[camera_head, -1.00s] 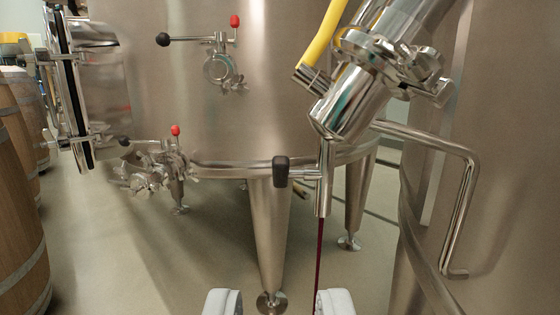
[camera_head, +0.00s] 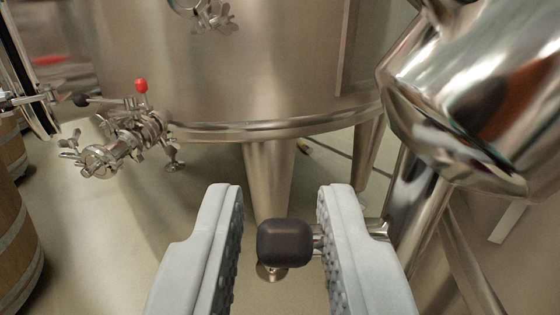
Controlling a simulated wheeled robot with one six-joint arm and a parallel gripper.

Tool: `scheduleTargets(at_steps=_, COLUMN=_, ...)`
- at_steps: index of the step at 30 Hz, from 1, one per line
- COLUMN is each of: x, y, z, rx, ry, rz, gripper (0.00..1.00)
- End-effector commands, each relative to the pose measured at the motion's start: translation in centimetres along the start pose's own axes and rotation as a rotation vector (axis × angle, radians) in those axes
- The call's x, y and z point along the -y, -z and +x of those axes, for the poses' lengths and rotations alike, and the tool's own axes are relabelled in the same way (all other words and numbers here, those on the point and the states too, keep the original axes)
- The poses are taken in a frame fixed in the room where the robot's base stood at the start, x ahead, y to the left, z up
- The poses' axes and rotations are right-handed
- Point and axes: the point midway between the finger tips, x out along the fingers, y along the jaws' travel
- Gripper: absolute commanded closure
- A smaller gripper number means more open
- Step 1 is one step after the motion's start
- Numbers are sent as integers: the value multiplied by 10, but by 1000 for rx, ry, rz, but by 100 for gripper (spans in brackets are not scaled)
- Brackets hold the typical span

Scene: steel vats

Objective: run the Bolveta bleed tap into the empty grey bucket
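The bleed tap's black knob (camera_head: 284,243) sits on a short metal stem that runs right to the steel tap body (camera_head: 414,205). The tap is below a large polished steel pipe end (camera_head: 465,110). My gripper (camera_head: 281,192) is open, with its pale grey ribbed fingers on either side of the knob. A gap shows between the knob and the left finger; the right finger is close to the knob and covers part of the stem. The tap's outlet and any stream from it are hidden now. No grey bucket is in view.
A large steel vat (camera_head: 230,70) on legs stands behind. A valve assembly (camera_head: 120,140) with a red-tipped handle projects at left. Wooden barrels (camera_head: 18,245) line the left edge. Pale floor (camera_head: 130,225) is open between them.

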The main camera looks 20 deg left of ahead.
Motion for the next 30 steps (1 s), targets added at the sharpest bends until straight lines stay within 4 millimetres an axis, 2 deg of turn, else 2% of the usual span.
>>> scheduleTargets(at_steps=4, x=0, y=0, z=7, rx=-1, ry=0, rz=0, gripper=76)
scheduleTargets(at_steps=12, x=0, y=0, z=8, rx=-1, ry=-1, rz=0, gripper=76)
scheduleTargets(at_steps=13, x=0, y=0, z=8, rx=-1, ry=-1, rz=0, gripper=78)
scheduleTargets(at_steps=16, x=0, y=0, z=8, rx=0, ry=-1, rz=0, gripper=98)
scheduleTargets(at_steps=17, x=0, y=0, z=8, rx=0, ry=-1, rz=0, gripper=100)
scheduleTargets(at_steps=23, x=0, y=1, z=9, rx=21, ry=1, rz=-1, gripper=100)
scheduleTargets(at_steps=30, x=1, y=2, z=10, rx=180, ry=3, rz=-1, gripper=100)
